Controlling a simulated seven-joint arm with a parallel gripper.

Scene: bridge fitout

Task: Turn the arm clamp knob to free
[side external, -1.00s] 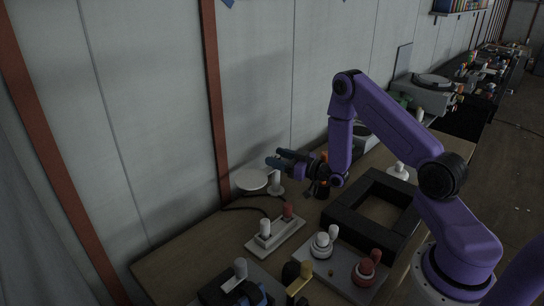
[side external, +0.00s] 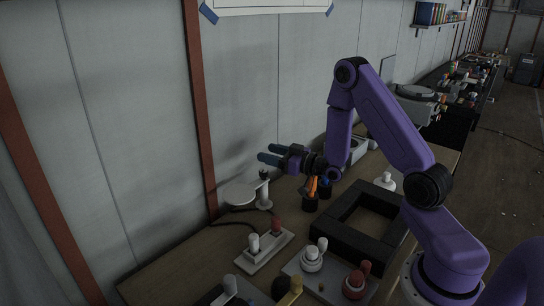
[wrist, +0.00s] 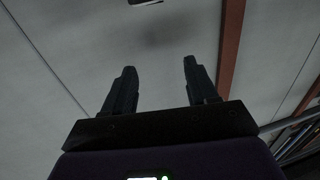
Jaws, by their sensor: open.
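A pale upright post (side external: 264,192) with a small dark top (side external: 264,173) stands near the wall, beside a round white disc (side external: 240,194). I cannot tell for sure whether this is the arm clamp and its knob; no marking is readable. My gripper (side external: 265,152) is open and empty, held above the post, with its fingers pointing left toward the wall. The wrist view shows both fingers (wrist: 160,66) apart, with only the wall beyond them and no knob between them.
A switch box (side external: 263,250) with a white and a red lever lies in front. A black square frame (side external: 365,222), orange-and-black tools (side external: 311,195), and a plate with white (side external: 312,260) and red (side external: 354,284) knobs crowd the bench. A reddish-brown wall strip (side external: 200,110) runs behind.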

